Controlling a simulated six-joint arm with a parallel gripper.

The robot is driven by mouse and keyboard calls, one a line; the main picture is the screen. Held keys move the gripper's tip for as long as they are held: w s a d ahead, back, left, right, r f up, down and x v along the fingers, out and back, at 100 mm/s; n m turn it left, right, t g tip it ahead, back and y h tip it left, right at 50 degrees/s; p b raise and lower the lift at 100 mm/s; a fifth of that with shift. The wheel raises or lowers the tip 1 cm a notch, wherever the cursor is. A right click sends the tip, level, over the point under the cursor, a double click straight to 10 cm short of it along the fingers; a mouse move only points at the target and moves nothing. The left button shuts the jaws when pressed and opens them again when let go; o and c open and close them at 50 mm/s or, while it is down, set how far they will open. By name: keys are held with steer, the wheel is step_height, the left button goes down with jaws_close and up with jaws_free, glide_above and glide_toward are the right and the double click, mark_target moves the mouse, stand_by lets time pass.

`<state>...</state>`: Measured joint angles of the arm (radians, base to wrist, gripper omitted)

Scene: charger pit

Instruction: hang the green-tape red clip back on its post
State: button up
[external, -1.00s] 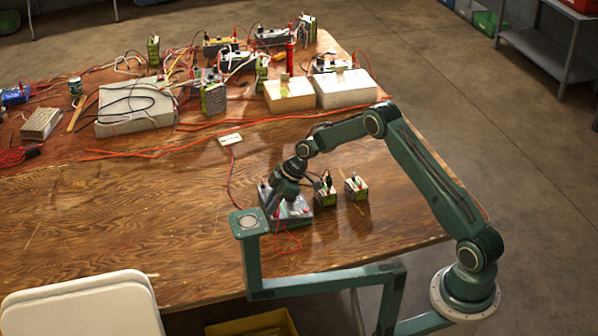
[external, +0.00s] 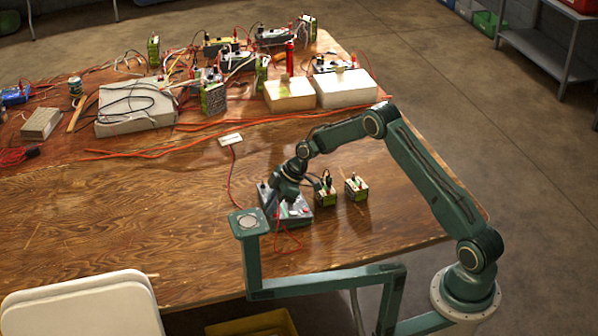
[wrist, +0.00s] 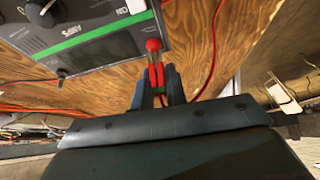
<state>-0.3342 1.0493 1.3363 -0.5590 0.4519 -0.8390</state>
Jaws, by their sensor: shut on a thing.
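My gripper (wrist: 159,88) is shut on the red clip (wrist: 156,76), which has a bit of green tape (wrist: 158,90) low between the fingers. The clip's metal jaws point at a red-topped post (wrist: 153,45) at the edge of the grey charger (wrist: 110,48) with a green stripe. Tip and post overlap in the wrist view; I cannot tell whether the clip grips it. In the external view my gripper (external: 289,200) is down over the charger (external: 271,207) and hides the clip. A red lead (external: 287,241) loops in front of the charger.
Two small batteries, one nearer (external: 326,195) and one farther right (external: 357,187), stand just right of the charger. A white card (external: 231,139) lies behind it. Cluttered boxes and cables fill the far table. The left front of the table (external: 130,220) is clear.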

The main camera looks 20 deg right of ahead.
steer(key=o, duration=0.8)
steer(key=shift+o, duration=0.2)
steer(key=shift+o, duration=1.1)
steer(key=shift+r, duration=0.1)
step_height(320, 180, up, 7)
steer(key=shift+r, duration=0.15)
stand_by(0.3)
